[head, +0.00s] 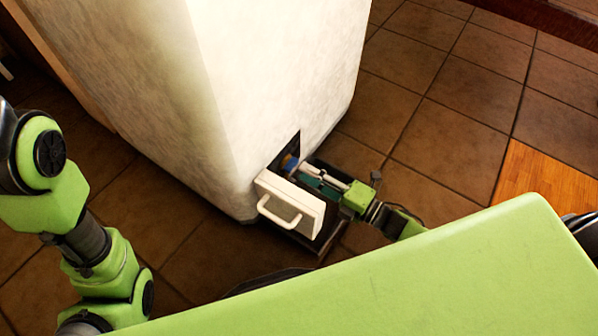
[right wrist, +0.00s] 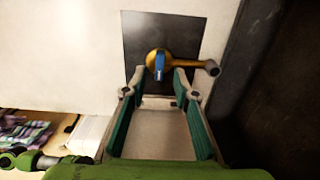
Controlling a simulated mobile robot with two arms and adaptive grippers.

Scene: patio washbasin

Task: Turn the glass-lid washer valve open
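The valve (right wrist: 158,62) has a round brass body, a blue lever and a stem running right to a grey end. It sits in front of a dark square recess in a pale wall; the blue part also shows in the head view (head: 289,163). My right gripper (right wrist: 158,76) is open, with its teal-padded fingers pointing at the valve. The blue lever hangs between the fingertips, with a visible gap on each side. I cannot tell whether either finger touches the brass body. My left arm shows at the left of the head view, but its gripper is not in view.
The pale washbasin block (head: 200,90) fills the upper middle. A white panel with a handle (head: 290,205) stands out from it, close beside my right gripper. Brown floor tiles (head: 440,140) are clear at the right. A wooden patch (head: 550,185) lies further right.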

